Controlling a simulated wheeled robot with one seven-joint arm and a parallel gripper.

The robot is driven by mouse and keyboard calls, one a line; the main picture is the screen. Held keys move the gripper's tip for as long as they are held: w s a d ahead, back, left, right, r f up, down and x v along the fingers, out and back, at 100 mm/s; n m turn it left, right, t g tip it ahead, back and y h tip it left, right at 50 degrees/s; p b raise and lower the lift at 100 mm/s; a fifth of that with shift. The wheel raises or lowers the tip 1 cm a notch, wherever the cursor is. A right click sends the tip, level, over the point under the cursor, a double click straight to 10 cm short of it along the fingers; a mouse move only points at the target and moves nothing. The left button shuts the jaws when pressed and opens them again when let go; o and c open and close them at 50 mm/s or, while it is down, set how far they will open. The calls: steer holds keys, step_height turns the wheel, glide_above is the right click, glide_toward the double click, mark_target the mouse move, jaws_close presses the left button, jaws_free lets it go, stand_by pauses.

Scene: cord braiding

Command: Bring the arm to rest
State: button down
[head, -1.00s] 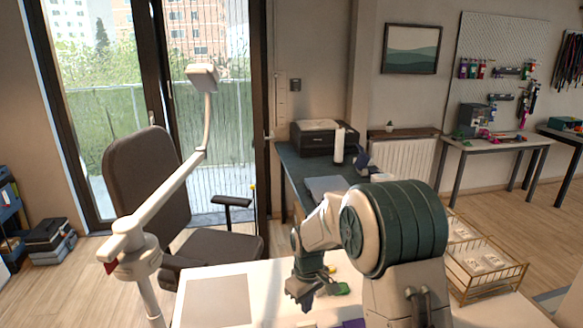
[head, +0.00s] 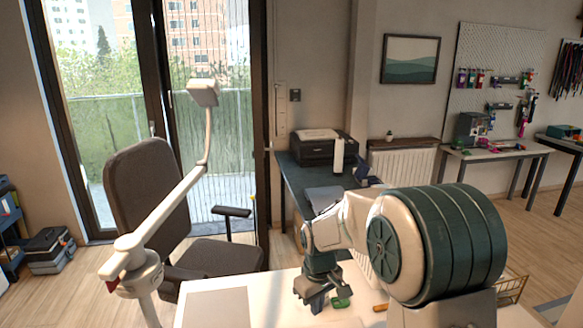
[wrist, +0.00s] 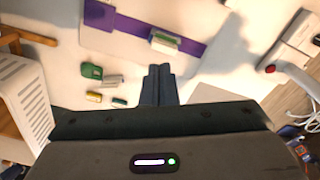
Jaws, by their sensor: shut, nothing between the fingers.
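My gripper (head: 317,305) hangs over the white table (head: 262,290) in the head view, pointing down. In the wrist view my gripper (wrist: 158,75) has its two dark fingers together with nothing between them. My arm's large green and white joint covers the right part of the table in the head view. Below the fingers in the wrist view, a green piece (wrist: 92,71) and a small metallic piece (wrist: 112,81) lie on the table to the left. A purple strip (wrist: 130,24) with a pale green-edged block (wrist: 165,42) on it lies further up.
A white lamp (head: 150,235) stands at the table's left, before an office chair (head: 150,190). A wire basket (head: 511,286) is partly hidden behind my arm. A white slotted bin (wrist: 24,100) is at left in the wrist view. A desk with a printer (head: 318,147) stands behind.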

steer(key=s+d+r+m+t, duration=0.1)
steer(key=s+d+r+m, duration=0.1)
steer(key=s, duration=0.5)
steer(key=s+d+r+m+t, duration=0.1)
steer(key=s+d+r, duration=0.3)
steer(key=s, duration=0.4)
steer(key=s+d+r+m+t, duration=0.1)
steer(key=s+d+r+m, duration=0.2)
steer(key=s, duration=0.4)
step_height(320, 180, up, 3)
steer(key=shift+s+f+m, duration=0.2)
steer(key=shift+s+m, duration=0.15)
steer(key=shift+m, duration=0.25)
